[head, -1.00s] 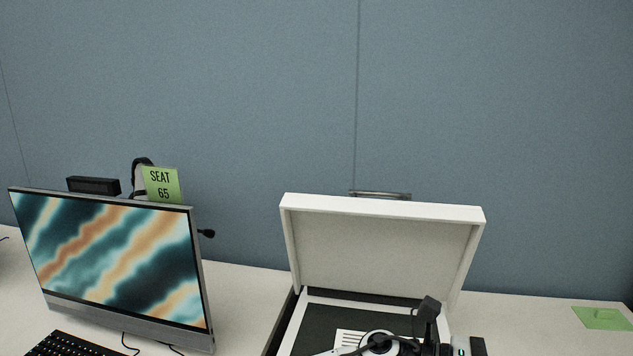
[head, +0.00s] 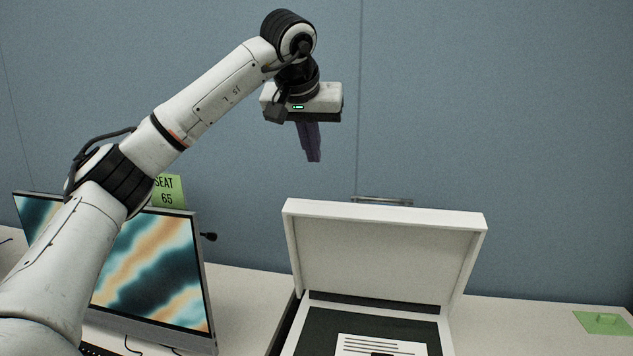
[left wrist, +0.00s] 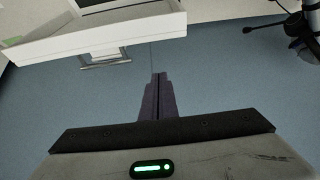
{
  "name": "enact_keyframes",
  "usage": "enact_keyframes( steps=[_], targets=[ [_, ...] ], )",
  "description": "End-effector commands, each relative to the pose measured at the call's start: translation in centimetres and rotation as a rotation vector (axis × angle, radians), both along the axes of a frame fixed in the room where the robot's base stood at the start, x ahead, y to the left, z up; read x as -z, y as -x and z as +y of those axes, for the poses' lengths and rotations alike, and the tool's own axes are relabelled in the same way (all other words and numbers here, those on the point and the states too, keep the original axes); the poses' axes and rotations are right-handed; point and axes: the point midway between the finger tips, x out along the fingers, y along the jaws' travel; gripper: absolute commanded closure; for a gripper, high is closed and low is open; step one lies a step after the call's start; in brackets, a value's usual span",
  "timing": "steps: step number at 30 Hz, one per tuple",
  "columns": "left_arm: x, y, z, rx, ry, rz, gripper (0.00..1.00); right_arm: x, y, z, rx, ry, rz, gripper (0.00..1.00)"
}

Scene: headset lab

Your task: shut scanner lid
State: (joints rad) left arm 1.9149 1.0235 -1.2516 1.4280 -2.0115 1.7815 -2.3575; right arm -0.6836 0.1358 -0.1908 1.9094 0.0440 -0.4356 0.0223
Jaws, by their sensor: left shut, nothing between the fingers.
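The scanner stands on the desk in the head view with its white lid (head: 385,255) raised and tilted back. Its dark bed (head: 318,330) is exposed, with a printed white sheet (head: 375,347) on it. My left gripper (head: 313,160) is shut and empty, pointing down. In the head view it appears above the lid's upper left edge, apart from it. In the left wrist view the shut fingers (left wrist: 157,77) point toward the lid's white edge (left wrist: 110,42), with a gap between. My right gripper is not in view.
A monitor (head: 155,268) stands at the left, partly behind my left arm, with a green seat card (head: 168,190) behind it. A green note (head: 605,322) lies on the desk at the far right. A blue partition (head: 500,110) rises behind the desk.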

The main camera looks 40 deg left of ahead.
Motion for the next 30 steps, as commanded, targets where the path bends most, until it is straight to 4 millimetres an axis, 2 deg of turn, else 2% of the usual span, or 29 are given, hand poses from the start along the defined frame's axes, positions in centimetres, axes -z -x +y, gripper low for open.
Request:
enact_keyframes(
  steps=[5,16,24,30],
  targets=[
    [1.6,-0.8,0.9,-0.005,-0.005,0.009,1.00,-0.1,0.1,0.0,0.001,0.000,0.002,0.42],
    [7.9,-4.9,3.4,-0.006,-0.002,0.007,1.00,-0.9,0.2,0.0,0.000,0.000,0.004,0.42],
    [8.6,-2.4,1.7,-0.001,-0.003,0.002,1.00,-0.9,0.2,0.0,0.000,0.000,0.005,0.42],
    [8.9,-1.7,1.3,-0.002,-0.002,0.003,1.00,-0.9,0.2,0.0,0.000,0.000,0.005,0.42]
  ],
)
